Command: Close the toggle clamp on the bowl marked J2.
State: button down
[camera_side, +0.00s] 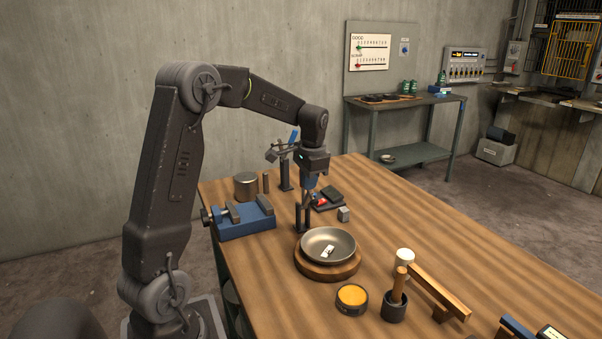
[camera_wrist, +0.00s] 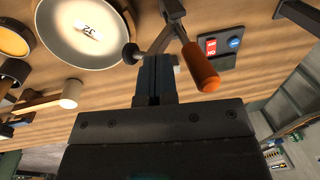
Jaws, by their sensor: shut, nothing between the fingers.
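The metal bowl (camera_side: 328,240) sits on a round wooden base (camera_side: 328,272) on the bench. In the wrist view, the bowl (camera_wrist: 70,48) has a white tag (camera_wrist: 88,30) reading J2, upside down. A toggle clamp (camera_side: 302,218) stands on a dark post behind the bowl's left side. In the wrist view, its orange handle (camera_wrist: 200,68) lies just right of my fingers, and its dark round pad (camera_wrist: 131,53) shows near the bowl's rim. I cannot tell whether the pad touches the rim. My gripper (camera_wrist: 157,62) is shut and empty beside the handle; contact is unclear. It also shows above the clamp in the side view (camera_side: 307,193).
A blue vise (camera_side: 245,220), a metal can (camera_side: 246,185) and a second stand with a blue handle (camera_side: 286,165) are left and behind. A yellow-topped tin (camera_side: 352,297), a dark cup (camera_side: 394,307) and a wooden bar (camera_side: 438,290) are in front.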

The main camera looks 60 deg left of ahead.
aim_at(312, 198)
jog(key=d+y, duration=0.1)
jog(key=d+f+y, duration=0.1)
jog(key=d+y, duration=0.1)
jog(key=shift+d+f+y, duration=0.1)
jog(key=shift+f+y, duration=0.3)
jog(key=shift+d+f+y, duration=0.5)
jog(key=shift+f+y, duration=0.1)
jog(key=shift+f, duration=0.15)
jog(key=shift+d+f+y, duration=0.5)
jog(key=shift+f+y, duration=0.1)
jog(key=shift+f, duration=0.2)
jog(key=shift+d+f+y, duration=0.5)
jog(key=shift+f+y, duration=0.1)
jog(key=shift+f, duration=0.25)
jog(key=d+r, duration=0.4)
jog(key=d, duration=0.5)
jog(key=shift+r, duration=0.35)
